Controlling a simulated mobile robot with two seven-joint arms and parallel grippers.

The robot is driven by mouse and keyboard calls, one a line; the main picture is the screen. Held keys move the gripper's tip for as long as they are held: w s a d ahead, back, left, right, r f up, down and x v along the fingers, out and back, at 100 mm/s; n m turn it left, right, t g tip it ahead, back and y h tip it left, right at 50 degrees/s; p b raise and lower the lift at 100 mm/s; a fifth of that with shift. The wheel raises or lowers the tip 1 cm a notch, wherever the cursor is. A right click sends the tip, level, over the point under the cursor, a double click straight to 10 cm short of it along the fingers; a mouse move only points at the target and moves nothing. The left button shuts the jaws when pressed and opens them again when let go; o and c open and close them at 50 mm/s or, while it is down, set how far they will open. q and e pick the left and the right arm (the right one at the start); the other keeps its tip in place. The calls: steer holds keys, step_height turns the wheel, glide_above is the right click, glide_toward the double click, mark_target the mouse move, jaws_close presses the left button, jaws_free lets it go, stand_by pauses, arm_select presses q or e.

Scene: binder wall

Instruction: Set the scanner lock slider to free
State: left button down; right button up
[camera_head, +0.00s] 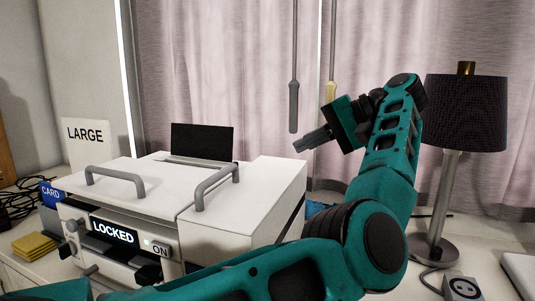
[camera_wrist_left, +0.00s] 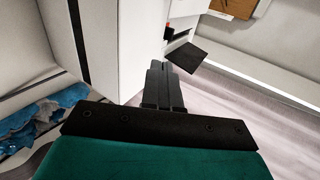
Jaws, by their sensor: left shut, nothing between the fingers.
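The white scanner (camera_head: 240,215) stands on the left half of the table in the head view. Its front has a black label reading "LOCKED" (camera_head: 113,232) and a smaller "ON" mark (camera_head: 159,250). Dark and grey knobs sit around this label; I cannot tell which is the lock slider. My left arm crosses in front of the scanner and hides part of its lower front. My left gripper (camera_head: 300,146) is shut and empty, raised at the scanner's back right, apart from the front controls. Its closed fingers also show in the left wrist view (camera_wrist_left: 160,66). My right gripper is not in view.
Two grey handles (camera_head: 115,176) (camera_head: 215,183) rise from the scanner's top, with a dark screen (camera_head: 202,141) behind. A black lamp (camera_head: 466,112) stands at right, near a socket block (camera_head: 463,287). Yellow pads (camera_head: 35,246) lie at left. Curtain rods (camera_head: 293,105) hang behind the gripper.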

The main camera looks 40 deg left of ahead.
arm_select(q)
glide_toward(249, 170)
steer(key=x, duration=0.4)
steer(key=shift+a, duration=0.3)
steer(key=a, duration=0.1)
steer(key=s+a+p, duration=0.1)
steer(key=a, duration=0.1)
steer(key=shift+s+a+f, duration=0.1)
steer(key=shift+a+f, duration=0.1)
steer(key=shift+a, duration=0.05)
steer(key=shift+s+a, duration=0.1)
steer(key=shift+a, duration=0.4)
